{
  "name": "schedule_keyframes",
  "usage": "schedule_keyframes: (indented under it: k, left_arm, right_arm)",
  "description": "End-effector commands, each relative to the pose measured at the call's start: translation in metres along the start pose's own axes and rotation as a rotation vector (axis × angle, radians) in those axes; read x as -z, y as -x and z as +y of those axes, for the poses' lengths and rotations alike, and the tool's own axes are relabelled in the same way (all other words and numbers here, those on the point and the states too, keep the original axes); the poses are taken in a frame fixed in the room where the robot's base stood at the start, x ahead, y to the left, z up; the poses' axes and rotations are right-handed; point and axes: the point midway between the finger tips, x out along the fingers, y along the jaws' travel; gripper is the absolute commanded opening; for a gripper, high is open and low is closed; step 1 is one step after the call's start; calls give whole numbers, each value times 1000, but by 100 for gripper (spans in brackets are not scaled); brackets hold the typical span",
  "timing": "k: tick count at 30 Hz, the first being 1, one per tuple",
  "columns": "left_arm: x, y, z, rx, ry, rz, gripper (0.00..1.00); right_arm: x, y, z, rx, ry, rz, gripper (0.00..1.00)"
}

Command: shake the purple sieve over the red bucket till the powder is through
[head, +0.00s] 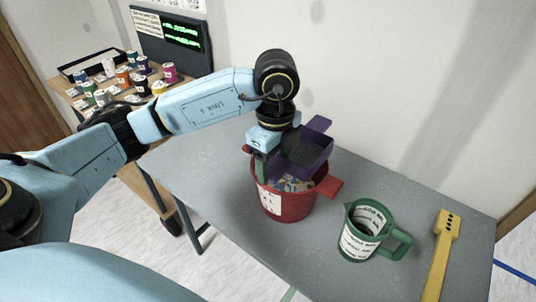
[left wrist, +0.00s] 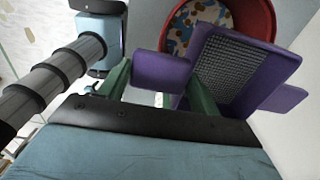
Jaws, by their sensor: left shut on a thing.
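The purple sieve (head: 318,140) is a square frame with a dark mesh. It is held tilted above the red bucket (head: 290,207), over its back right part. In the left wrist view the sieve (left wrist: 287,97) shows its grey mesh, and I see no clear powder on it. The red bucket (left wrist: 262,17) has multicoloured bits inside. My left gripper (head: 262,160) is shut on the sieve's handle; its green fingers (left wrist: 160,85) sit on both sides of the purple tab. My right gripper is not in view.
A green jug (head: 362,232) with a white label stands right of the bucket. A yellow tool (head: 440,255) lies at the right of the grey table (head: 215,170). A side shelf at the back left holds several small pots (head: 122,77) beside a dark screen (head: 182,36).

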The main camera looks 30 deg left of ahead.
Motion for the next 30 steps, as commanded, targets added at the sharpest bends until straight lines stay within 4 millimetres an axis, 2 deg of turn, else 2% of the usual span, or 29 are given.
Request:
schedule_keyframes:
  k: [5, 19, 23, 30]
  left_arm:
    - [-6, 0, 0, 1, 3, -1, 36]
    - [-40, 0, -1, 0, 1, 0, 36]
    - [-38, 0, -1, 0, -1, 1, 36]
    - [-21, 1, -1, 0, -3, 1, 36]
  right_arm:
    - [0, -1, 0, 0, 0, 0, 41]
    - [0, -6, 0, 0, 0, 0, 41]
    - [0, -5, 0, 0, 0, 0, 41]
    - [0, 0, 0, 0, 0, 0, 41]
